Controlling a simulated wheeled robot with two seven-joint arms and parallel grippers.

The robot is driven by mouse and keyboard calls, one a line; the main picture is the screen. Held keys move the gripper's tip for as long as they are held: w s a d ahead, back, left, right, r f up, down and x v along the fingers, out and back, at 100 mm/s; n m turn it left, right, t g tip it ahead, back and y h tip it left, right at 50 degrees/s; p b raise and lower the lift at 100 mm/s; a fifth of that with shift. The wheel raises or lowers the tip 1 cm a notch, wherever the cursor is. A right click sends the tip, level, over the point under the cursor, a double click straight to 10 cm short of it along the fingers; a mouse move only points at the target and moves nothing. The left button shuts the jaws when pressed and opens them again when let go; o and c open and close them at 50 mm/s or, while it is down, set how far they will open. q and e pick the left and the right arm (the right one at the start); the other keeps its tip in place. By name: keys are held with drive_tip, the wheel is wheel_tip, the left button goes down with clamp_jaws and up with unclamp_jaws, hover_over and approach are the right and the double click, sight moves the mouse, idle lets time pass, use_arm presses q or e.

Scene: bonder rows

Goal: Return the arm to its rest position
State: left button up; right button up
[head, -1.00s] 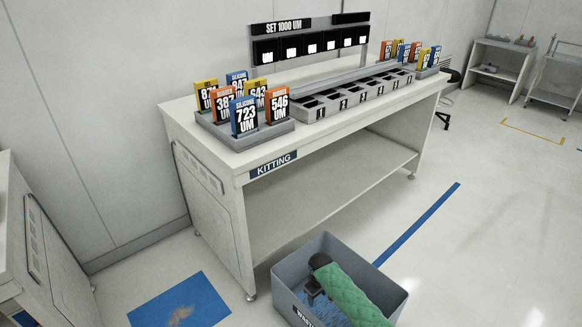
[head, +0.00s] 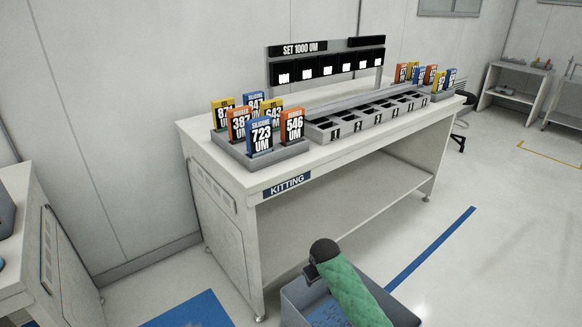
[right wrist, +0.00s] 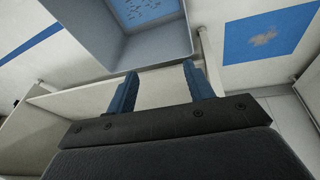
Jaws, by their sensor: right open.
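My right gripper (right wrist: 160,72) shows in the right wrist view. Its two blue fingers are apart with nothing between them. Beyond the fingertips is the grey bin (right wrist: 88,58), with a speckled blue surface inside it. The right gripper's fingers cannot be made out in the head view. My left gripper is not in view.
The kitting table (head: 350,165) carries number cards in a grey rack (head: 262,160), a row of compartments (head: 365,120) and small screens above. Another bench (head: 50,270) stands at the left. Blue floor markings (head: 430,248) lie nearby.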

drive_tip(key=s+d+r+m+t+y+p, duration=0.1)
drive_tip(key=s+r+p, duration=0.1)
drive_tip(key=s+r, duration=0.8)
drive_tip(key=s+d+r+m+t+p, duration=0.1)
drive_tip(key=s+r+p, duration=0.2)
drive_tip(key=s+r, duration=0.65)
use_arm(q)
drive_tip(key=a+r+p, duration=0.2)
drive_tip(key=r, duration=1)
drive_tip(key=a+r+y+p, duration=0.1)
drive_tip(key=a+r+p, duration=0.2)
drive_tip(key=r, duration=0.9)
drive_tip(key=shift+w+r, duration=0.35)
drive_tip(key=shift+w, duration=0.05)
use_arm(e)
drive_tip(key=s+d+f+m+g, duration=0.1)
drive_tip(key=s+f, duration=0.2)
drive_tip(key=s, duration=1)
drive_tip(key=s+d+f+g, duration=0.1)
drive_tip(key=s+f, duration=0.3)
drive_tip(key=s, duration=0.9)
drive_tip(key=shift+d+m+g, duration=0.4)
drive_tip(key=shift+g, duration=0.3)
